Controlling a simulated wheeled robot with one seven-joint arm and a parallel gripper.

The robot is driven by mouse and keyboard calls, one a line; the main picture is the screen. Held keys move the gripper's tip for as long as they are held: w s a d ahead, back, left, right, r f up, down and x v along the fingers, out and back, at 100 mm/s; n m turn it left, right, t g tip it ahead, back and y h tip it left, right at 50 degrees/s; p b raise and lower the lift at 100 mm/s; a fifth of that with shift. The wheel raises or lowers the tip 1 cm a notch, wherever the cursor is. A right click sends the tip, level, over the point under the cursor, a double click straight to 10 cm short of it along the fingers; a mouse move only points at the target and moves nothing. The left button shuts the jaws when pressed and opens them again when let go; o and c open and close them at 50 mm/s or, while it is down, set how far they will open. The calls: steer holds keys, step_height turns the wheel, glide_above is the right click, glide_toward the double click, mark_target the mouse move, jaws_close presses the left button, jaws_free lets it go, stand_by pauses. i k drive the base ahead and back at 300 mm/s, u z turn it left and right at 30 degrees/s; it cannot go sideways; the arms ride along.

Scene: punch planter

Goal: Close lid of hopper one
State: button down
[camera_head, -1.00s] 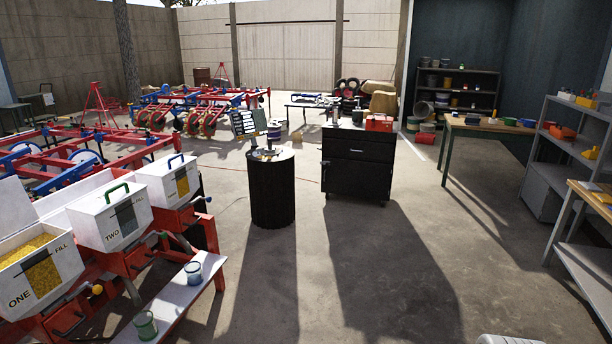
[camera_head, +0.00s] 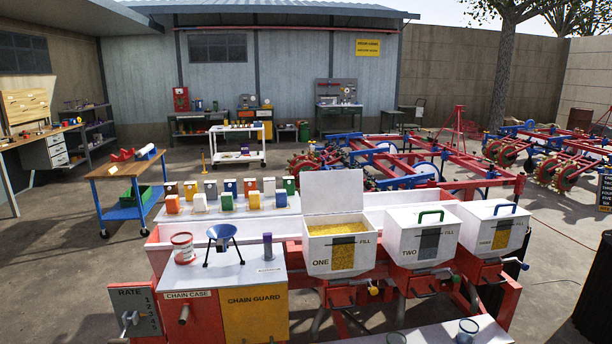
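Hopper one (camera_head: 335,259) is a white box labelled ONE and FILL on the red planter, right of the chain guard. Its lid (camera_head: 332,193) stands open, roughly upright at the back edge. Yellow grain (camera_head: 337,228) shows inside, and a dark window strip marks the front. Hopper two (camera_head: 422,235) and a third hopper (camera_head: 494,228) stand to its right with lids down, each with a handle on top, green on two and blue on the third. My gripper is not in view.
A pale shelf (camera_head: 430,336) with cups runs in front of the hoppers. A dark drum (camera_head: 598,290) stands at right. Open floor lies at left.

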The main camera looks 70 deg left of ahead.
mark_target(338, 191)
steer(key=u, duration=2.25)
steer(key=i, duration=2.35)
steer(key=u, duration=0.2)
